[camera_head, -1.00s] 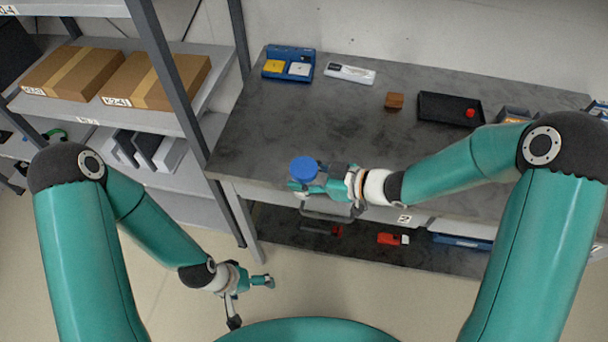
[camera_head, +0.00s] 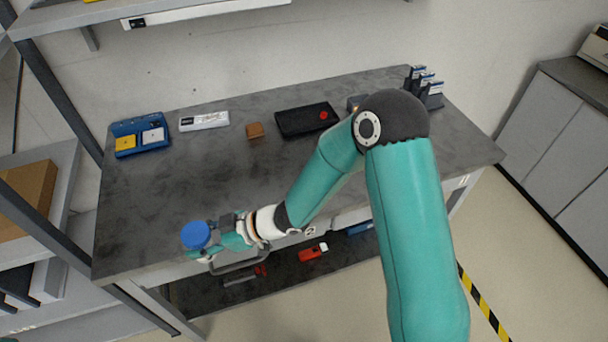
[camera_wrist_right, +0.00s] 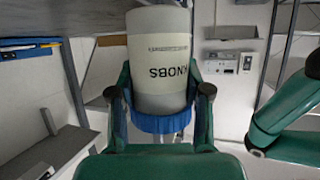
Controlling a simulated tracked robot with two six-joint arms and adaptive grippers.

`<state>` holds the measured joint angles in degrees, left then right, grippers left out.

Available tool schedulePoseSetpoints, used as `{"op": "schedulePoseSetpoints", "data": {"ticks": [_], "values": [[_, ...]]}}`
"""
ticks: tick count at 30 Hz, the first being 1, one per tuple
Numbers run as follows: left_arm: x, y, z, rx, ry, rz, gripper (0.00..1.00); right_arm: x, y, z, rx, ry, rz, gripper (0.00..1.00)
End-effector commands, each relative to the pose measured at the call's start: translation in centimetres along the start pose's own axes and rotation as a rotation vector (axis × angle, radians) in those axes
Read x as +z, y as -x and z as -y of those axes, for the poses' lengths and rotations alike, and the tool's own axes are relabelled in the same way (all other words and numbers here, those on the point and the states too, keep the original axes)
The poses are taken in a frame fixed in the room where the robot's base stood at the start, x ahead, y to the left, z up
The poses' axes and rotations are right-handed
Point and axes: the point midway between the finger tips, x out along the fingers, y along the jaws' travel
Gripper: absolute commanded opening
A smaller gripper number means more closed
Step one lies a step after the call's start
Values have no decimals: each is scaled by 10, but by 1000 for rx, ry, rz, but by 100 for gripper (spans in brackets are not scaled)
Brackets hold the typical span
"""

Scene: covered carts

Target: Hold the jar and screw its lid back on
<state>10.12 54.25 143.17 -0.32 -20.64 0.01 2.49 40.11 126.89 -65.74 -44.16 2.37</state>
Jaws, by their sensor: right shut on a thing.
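The jar, a pale translucent one marked KNOBS (camera_wrist_right: 160,60), appears upside down in the right wrist view. Its blue lid (camera_head: 195,235) faces up in the head view and sits at the jar's end in the right wrist view (camera_wrist_right: 160,123). Whether it is screwed tight I cannot tell. My right gripper (camera_head: 211,246) is shut on the jar, its fingers on either side. It holds the jar upright at the front left edge of the table; the head view mostly hides the jar body under the lid. My left gripper is not in view.
The grey table (camera_head: 180,195) has a broad clear middle. Along its back are a blue bin (camera_head: 139,136), a white box (camera_head: 204,121), a brown block (camera_head: 255,130) and a black tray (camera_head: 290,122) with a red piece. Shelving stands at the left. A red item (camera_head: 313,252) lies on the lower shelf.

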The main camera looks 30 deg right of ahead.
Motion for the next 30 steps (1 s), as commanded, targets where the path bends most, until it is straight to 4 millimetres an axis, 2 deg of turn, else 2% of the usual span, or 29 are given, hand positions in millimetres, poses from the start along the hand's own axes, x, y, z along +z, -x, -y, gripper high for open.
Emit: {"op": "schedulePoseSetpoints", "data": {"ticks": [5, 11, 17, 23, 30], "values": [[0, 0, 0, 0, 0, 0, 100, 5, 2, -11, 56, -22, -1, 0], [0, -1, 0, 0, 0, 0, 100, 0, 17, -43, 153, -59, -3, 0], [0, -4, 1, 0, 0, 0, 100, -9, 42, -81, 262, -105, -3, 0], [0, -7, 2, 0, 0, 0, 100, -22, 82, -129, 396, -158, -4, 0], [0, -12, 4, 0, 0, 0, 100, -45, 156, -189, 577, -231, -4, 0]]}}
